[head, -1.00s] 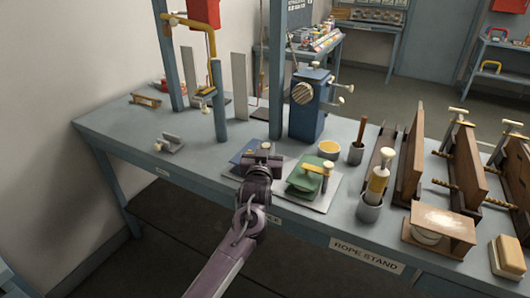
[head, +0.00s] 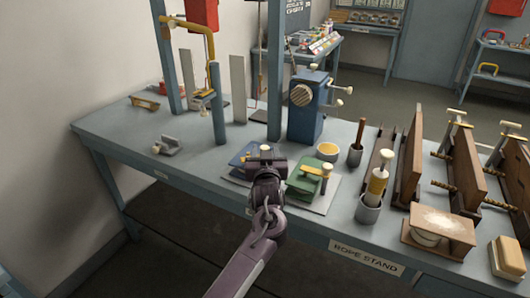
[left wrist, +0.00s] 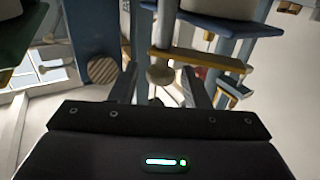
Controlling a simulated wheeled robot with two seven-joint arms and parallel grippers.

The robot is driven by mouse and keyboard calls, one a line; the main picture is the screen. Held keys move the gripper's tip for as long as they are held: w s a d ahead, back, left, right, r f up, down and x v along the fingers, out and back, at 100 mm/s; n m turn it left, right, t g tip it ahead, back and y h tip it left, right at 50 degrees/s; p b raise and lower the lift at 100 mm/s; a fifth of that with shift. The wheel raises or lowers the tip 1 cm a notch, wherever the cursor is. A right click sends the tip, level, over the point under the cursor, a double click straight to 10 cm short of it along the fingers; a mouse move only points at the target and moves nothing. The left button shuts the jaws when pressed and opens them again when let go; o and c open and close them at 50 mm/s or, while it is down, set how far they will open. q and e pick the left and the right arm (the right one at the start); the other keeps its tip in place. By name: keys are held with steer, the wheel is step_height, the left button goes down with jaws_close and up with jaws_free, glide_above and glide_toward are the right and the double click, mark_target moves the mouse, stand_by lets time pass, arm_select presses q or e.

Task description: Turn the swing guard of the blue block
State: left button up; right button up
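The blue block (head: 241,156) lies on a plate at the bench's front edge, partly hidden behind my left gripper (head: 267,156). In the left wrist view the blue block (left wrist: 237,24) is at the upper right. Its yellow swing guard (left wrist: 205,60) crosses below it, with a pale round knob (left wrist: 160,73) at the guard's left end. The fingers of my left gripper (left wrist: 159,76) are open, one on each side of the knob, with gaps showing. Whether the knob lies fully between the fingertips is unclear. My right gripper is out of view.
A green block (head: 305,184) with its own yellow guard stands close right of my left gripper. Behind are a blue post with a round grille (head: 307,105), a yellow-topped cup (head: 328,151) and a blue upright (head: 217,103). The bench's left front is mostly clear.

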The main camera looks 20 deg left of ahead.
arm_select(q)
steer(key=shift+o, duration=0.2)
steer(key=shift+s+d+f, duration=0.1)
steer(key=shift+s+d, duration=0.05)
steer(key=shift+s, duration=0.2)
steer(key=b+v, duration=0.1)
steer(key=v, duration=0.6)
